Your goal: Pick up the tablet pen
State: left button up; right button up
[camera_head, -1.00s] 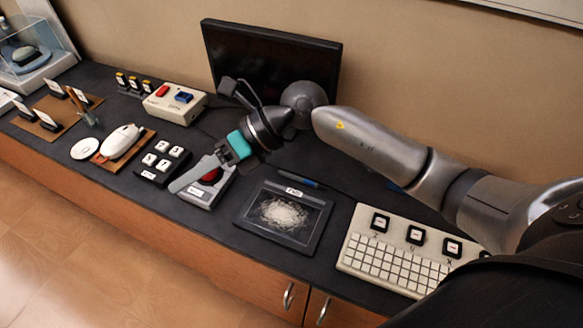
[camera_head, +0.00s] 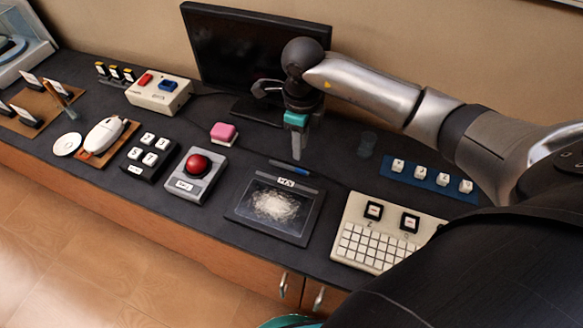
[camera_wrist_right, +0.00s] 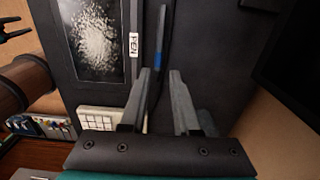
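The tablet pen (camera_head: 288,167) is a thin dark stick with a blue part, lying along the back edge of the black drawing tablet (camera_head: 238,212). My right gripper (camera_head: 296,157) points down just above and behind the pen. In the right wrist view its two fingers (camera_wrist_right: 160,72) are apart with nothing held between them. The pen (camera_wrist_right: 159,48) shows there just beyond the fingertips, roughly in line with the gap; its near end is partly hidden. A teal part at the bottom edge of the head view may be mine; I cannot tell whether it is my left gripper.
A red-button box (camera_head: 187,187) and a pink block (camera_head: 223,132) are left of the tablet. A white keyboard (camera_head: 366,247) is to the right, a blue key strip (camera_head: 425,180) behind it. The monitor (camera_head: 235,60) stands behind my right gripper.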

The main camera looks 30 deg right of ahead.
aim_at(297, 168)
jog(key=f, duration=0.4)
jog(key=f+b, duration=0.1)
jog(key=f, duration=0.2)
jog(key=shift+w+a+f, duration=0.15)
jog(key=shift+a+f, duration=0.05)
jog(key=shift+f, duration=0.15)
grip_shut()
